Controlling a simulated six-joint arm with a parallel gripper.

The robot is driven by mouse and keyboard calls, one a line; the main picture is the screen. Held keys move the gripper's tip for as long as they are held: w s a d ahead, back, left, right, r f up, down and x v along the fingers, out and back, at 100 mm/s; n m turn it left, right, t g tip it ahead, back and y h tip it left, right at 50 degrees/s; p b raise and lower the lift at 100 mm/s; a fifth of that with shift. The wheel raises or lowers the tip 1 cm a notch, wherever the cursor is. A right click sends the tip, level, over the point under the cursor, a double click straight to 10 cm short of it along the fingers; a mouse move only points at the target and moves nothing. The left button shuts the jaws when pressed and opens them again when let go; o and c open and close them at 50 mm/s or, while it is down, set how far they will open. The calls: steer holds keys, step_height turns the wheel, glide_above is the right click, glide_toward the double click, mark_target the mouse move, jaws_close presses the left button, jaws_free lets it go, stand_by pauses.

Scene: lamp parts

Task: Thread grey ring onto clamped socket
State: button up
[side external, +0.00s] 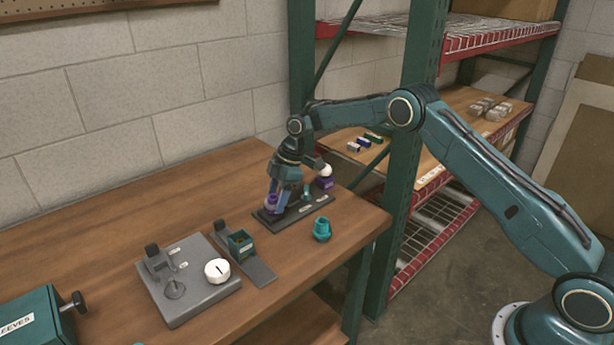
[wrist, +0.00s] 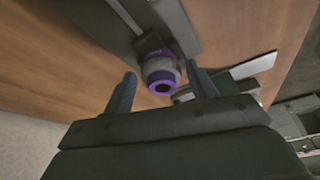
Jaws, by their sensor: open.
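A purple socket (wrist: 161,87) stands in a dark holder in the wrist view, its open end with a dark hole facing the camera. A pale grey band (wrist: 160,67) sits around it, with purple showing on both sides. The band looks like the grey ring, but I cannot tell how firmly it is seated. My gripper (wrist: 163,90) is open, one finger on each side of the socket, with visible gaps. In the side view my gripper (side external: 277,203) points down at the dark rack (side external: 296,212), and the purple socket (side external: 270,203) shows partly behind the fingers.
A purple part with a white ball (side external: 326,171) stands at the rack's far end. A teal part (side external: 322,230) stands on the bench in front. A grey fixture plate (side external: 190,300), a small teal box (side external: 240,245) and a teal SLEEVES bin (side external: 30,318) are to the left.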

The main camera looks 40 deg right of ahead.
steer(key=shift+c, duration=0.4)
steer(key=c, duration=1.1)
steer(key=shift+o, duration=0.2)
steer(key=shift+m, duration=0.3)
steer(key=m+t, duration=0.1)
steer(key=m, duration=0.1)
steer(key=m+t+h, duration=0.1)
steer(key=m, duration=0.2)
steer(key=shift+s+a, duration=0.2)
steer(key=shift+m, duration=0.7)
steer(key=m+h, duration=0.1)
steer(key=m, duration=0.3)
steer(key=shift+a+t+h, duration=0.2)
steer(key=shift+t+h, duration=0.1)
steer(key=shift+h, duration=0.1)
steer(key=shift+a+m+h, duration=0.1)
steer(key=shift+m+h, duration=0.3)
steer(key=shift+m, duration=1.1)
